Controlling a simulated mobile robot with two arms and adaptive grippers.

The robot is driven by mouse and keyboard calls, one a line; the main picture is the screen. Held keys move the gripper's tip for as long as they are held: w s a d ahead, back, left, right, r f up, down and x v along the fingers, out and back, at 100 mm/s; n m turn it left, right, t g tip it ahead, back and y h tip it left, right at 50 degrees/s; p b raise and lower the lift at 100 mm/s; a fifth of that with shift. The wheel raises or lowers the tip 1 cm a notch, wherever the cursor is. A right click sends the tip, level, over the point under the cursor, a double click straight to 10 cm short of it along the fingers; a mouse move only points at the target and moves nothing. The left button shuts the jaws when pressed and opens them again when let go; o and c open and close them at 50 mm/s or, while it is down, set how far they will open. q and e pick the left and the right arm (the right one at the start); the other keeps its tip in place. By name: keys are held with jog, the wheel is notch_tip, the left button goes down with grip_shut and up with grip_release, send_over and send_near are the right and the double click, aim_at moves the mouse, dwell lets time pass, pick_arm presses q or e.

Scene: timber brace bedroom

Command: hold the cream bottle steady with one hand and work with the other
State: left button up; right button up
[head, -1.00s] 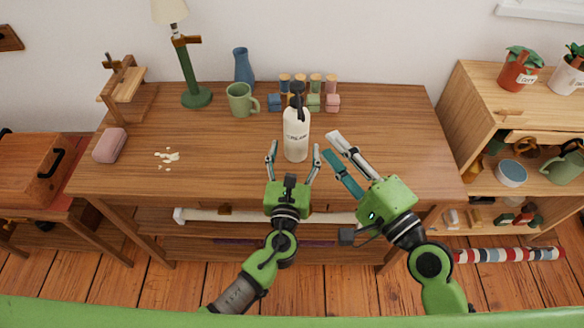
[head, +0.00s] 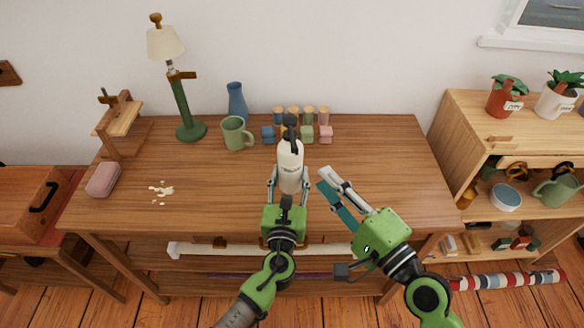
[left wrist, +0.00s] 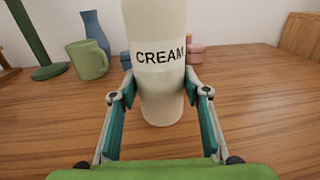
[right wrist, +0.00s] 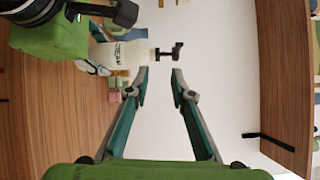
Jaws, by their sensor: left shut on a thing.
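The cream bottle (head: 290,165) stands upright near the middle of the wooden table (head: 370,160), white with a dark pump top. My left gripper (head: 289,178) is shut on its lower body, one finger on each side. In the left wrist view the bottle (left wrist: 158,95) shows its CREAM label between the fingers (left wrist: 160,98). My right gripper (head: 332,180) is open and empty, to the right of the bottle and apart from it. In the right wrist view the bottle and its pump (right wrist: 172,51) lie beyond the open fingers (right wrist: 161,75).
Behind the bottle are several small coloured blocks and jars (head: 307,133), a green mug (head: 236,133), a blue vase (head: 237,102) and a lamp (head: 188,128). A pink block (head: 103,180) and crumbs (head: 161,190) lie at left. The table's right side is clear.

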aim_at(297, 151)
jog(key=s+a+r+n+t+h, duration=0.1)
jog(key=a+n+h, duration=0.15)
jog(key=n, duration=0.55)
jog(key=s+a+n+t+h, duration=0.1)
jog(key=s+n+h, duration=0.15)
jog(key=n, duration=0.45)
jog(key=shift+h, duration=0.3)
jog(key=x, duration=1.2)
jog(key=shift+w+d, duration=0.1)
jog(key=shift+w, duration=0.1)
grip_shut()
